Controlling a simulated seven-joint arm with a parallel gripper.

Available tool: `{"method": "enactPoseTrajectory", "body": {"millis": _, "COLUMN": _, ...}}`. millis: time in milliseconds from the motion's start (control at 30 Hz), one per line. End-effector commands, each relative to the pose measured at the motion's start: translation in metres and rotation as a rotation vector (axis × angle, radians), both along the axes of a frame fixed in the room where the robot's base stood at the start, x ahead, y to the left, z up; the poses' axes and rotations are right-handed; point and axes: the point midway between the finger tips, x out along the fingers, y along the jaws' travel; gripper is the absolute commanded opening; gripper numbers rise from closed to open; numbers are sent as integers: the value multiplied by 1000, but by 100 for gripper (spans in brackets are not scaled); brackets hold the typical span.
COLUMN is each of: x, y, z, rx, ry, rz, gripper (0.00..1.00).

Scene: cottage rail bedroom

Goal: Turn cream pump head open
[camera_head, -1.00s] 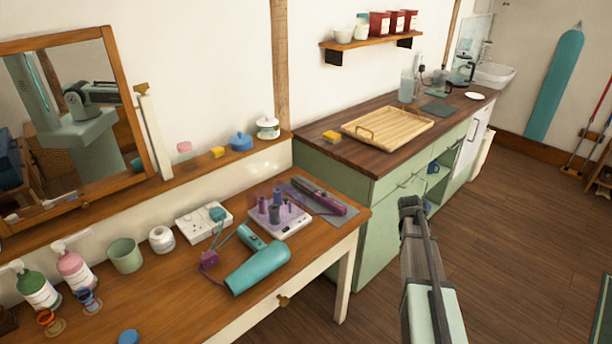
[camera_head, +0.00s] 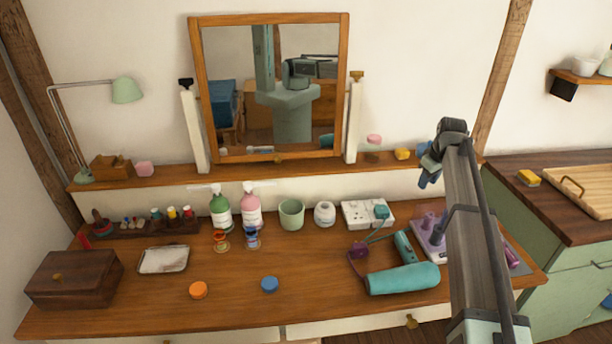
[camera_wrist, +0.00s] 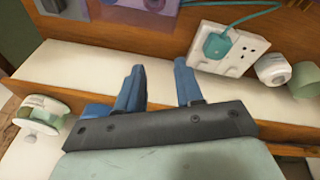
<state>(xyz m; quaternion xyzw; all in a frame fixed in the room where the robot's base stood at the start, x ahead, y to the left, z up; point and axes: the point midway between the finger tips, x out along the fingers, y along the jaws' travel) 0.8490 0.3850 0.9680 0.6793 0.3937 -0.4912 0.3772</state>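Two pump bottles stand side by side at the back of the dressing table: a green bottle (camera_head: 221,212) and a pink bottle (camera_head: 251,208). Each has a white label and a pale pump head, the green one's (camera_head: 214,188) and the pink one's (camera_head: 247,185), with the spouts pointing left. I cannot tell which bottle holds cream. The bottles are not in the wrist view.
Orange and blue glasses (camera_head: 252,238) stand directly before the bottles. A green cup (camera_head: 291,214), white jar (camera_head: 325,213) and socket block (camera_head: 367,213) stand to their right. A teal hair dryer (camera_head: 402,279) lies at front right. The table's front middle is mostly clear, with two small discs.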

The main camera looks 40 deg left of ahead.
Motion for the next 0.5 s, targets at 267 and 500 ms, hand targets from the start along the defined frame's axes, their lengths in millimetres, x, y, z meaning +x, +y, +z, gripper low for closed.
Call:
{"method": "enactPoseTrajectory", "body": {"millis": 267, "x": -75, "y": 166, "z": 45, "rx": 38, "ry": 74, "rz": 452, "gripper": 36}}
{"method": "enactPoseTrajectory", "body": {"millis": 500, "x": -167, "y": 287, "z": 86, "rx": 84, "ry": 124, "rz": 847, "gripper": 36}}
